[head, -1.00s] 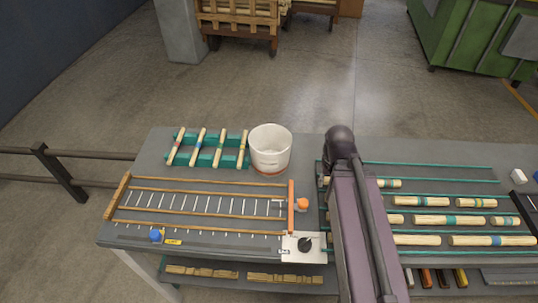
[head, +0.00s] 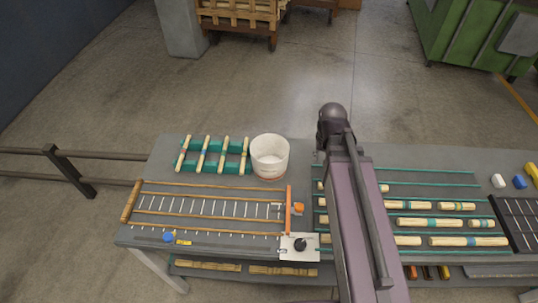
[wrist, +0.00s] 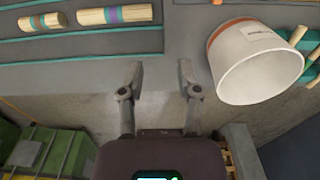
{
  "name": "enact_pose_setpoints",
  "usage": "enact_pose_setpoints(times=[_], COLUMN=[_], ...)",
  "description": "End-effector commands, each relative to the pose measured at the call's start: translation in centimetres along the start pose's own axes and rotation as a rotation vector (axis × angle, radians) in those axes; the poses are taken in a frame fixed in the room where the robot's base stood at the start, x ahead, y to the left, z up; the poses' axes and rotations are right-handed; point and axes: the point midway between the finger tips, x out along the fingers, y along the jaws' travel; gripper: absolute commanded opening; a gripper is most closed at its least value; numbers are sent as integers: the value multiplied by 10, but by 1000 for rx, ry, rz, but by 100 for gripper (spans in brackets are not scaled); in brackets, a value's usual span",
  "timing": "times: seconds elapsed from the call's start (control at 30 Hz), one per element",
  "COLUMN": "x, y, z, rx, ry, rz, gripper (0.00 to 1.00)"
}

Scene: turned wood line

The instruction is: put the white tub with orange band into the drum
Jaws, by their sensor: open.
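The white tub (head: 269,158) stands upright and open at the top near the far edge of the bench, with a thin orange band low on its side. In the wrist view the tub (wrist: 258,62) is at the upper right, with its orange band and a pale label showing; its inside looks empty. My gripper (wrist: 160,72) is open and empty, to the left of the tub in the wrist view and apart from it, near the bench's far edge. In the head view my arm hides the gripper. I cannot make out a drum in either view.
A teal rack with several banded spindles (head: 205,154) stands left of the tub. A wooden-railed frame (head: 210,210) lies in front. Banded spindles on teal rails (head: 430,222) fill the right side.

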Motion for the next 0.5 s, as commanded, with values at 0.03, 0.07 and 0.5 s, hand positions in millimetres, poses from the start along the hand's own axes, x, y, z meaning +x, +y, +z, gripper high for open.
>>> enact_pose_setpoints(times=[0.03,0.07,0.5], x=[-12,-16,-20], y=[-5,-9,-118], z=[-10,-14,-90], rx=[8,13,163], ry=[1,1,-32], rz=[0,1,21], gripper=[44,44,44])
